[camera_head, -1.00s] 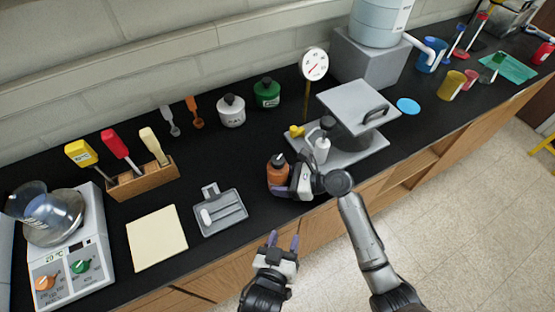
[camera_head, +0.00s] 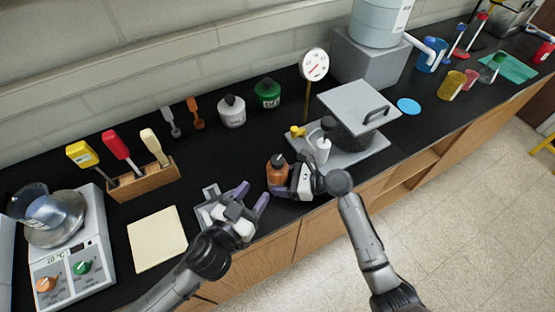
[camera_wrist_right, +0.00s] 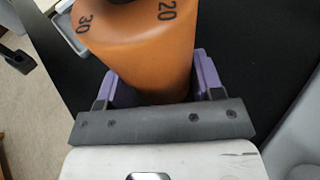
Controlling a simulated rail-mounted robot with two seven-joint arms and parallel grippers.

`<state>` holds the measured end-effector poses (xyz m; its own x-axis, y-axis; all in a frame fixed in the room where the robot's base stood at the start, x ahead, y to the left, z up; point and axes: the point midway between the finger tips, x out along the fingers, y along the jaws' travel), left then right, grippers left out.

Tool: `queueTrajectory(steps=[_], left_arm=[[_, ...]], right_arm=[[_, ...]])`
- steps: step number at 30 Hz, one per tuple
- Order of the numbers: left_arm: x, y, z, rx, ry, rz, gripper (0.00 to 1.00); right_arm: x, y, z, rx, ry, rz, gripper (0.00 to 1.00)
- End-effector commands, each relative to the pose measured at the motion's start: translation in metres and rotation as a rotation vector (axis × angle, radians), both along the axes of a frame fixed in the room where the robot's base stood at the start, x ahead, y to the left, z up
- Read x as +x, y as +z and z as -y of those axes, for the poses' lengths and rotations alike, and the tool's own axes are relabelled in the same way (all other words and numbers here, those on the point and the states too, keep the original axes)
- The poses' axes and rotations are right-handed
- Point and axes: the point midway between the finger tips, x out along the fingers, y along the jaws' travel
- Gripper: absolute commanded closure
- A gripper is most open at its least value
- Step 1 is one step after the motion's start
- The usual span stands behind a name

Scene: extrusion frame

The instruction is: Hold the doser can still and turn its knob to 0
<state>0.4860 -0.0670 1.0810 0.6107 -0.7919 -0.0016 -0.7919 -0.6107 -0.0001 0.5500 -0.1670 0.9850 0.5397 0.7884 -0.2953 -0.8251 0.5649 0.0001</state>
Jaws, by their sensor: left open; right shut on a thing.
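The orange doser can (camera_head: 277,172) stands upright on the black counter near its front edge, with a dark knob (camera_head: 278,158) on top. My right gripper (camera_head: 285,178) is shut around the can's body from the right. In the right wrist view the can (camera_wrist_right: 150,60) sits between the purple fingers, with the marks 30 and 20 on its upper face; the knob is mostly cut off at the top. My left gripper (camera_head: 254,194) is open and empty, over the grey tray to the left of the can, its fingers pointing up and right.
The grey compartment tray (camera_head: 209,191) lies under my left gripper. A grey press-like device (camera_head: 350,150) with a white bottle (camera_head: 322,150) stands close right of the can. Green (camera_head: 267,93) and white (camera_head: 232,111) bottles stand behind. Bare counter lies behind the can.

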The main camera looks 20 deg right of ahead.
Motion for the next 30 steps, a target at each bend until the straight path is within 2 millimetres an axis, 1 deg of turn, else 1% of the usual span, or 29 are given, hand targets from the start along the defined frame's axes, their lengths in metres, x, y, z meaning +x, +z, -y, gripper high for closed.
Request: queueTrajectory(steps=[12, 18, 24, 30], left_arm=[[0.042, 0.002, 0.055, -0.002, -0.001, 0.003, 0.52], [0.058, 0.001, 0.076, -0.002, -0.002, 0.001, 0.52], [0.067, 0.001, 0.087, -0.002, -0.001, 0.001, 0.52], [0.07, 0.001, 0.09, -0.001, -0.001, 0.001, 0.52]], right_arm=[[0.0, 0.0, 0.0, 0.0, 0.0, 0.0, 0.52], [0.0, 0.0, 0.0, 0.0, 0.0, 0.0, 0.52], [0.0, 0.0, 0.0, 0.0, 0.0, 0.0, 0.52], [0.0, 0.0, 0.0, 0.0, 0.0, 0.0, 0.52]])
